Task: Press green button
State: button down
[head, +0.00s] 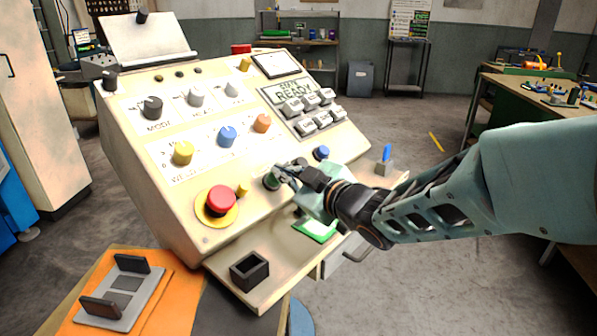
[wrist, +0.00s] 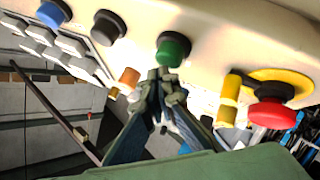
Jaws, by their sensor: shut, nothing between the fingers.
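The green button (head: 271,182) sits on the lower part of the sloped cream control panel (head: 160,185). In the wrist view the green button (wrist: 173,46) is a round green cap on a dark collar, right at the tips of my gripper (wrist: 160,80). In the head view my gripper (head: 282,174) reaches in from the right, with its fingertips beside the green button and partly over it. The fingers are shut with nothing held. I cannot tell whether the tips touch the button.
A red mushroom button (head: 221,200) on a yellow base and a small yellow knob (head: 242,190) are left of the green button. A black button (head: 300,163) and a blue button (head: 321,152) are to its right. Knobs and grey keys (head: 308,125) fill the upper panel.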

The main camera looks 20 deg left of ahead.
jog(key=shift+w+a+f+b, duration=0.1)
jog(key=shift+a+f+b, duration=0.2)
jog(key=shift+f+b, duration=0.25)
dwell(0.4)
jog(key=shift+r, duration=0.1)
jog(key=shift+d+r+p, duration=0.55)
jog(key=shift+r+p, duration=0.25)
jog(key=d+r+p, duration=0.1)
jog(key=r+p, duration=0.1)
jog(key=s+d+r+p, duration=0.1)
jog(key=r+p, duration=0.1)
jog(key=shift+s+d, duration=0.1)
jog(key=shift+d, duration=0.25)
dwell(0.3)
dwell(0.5)
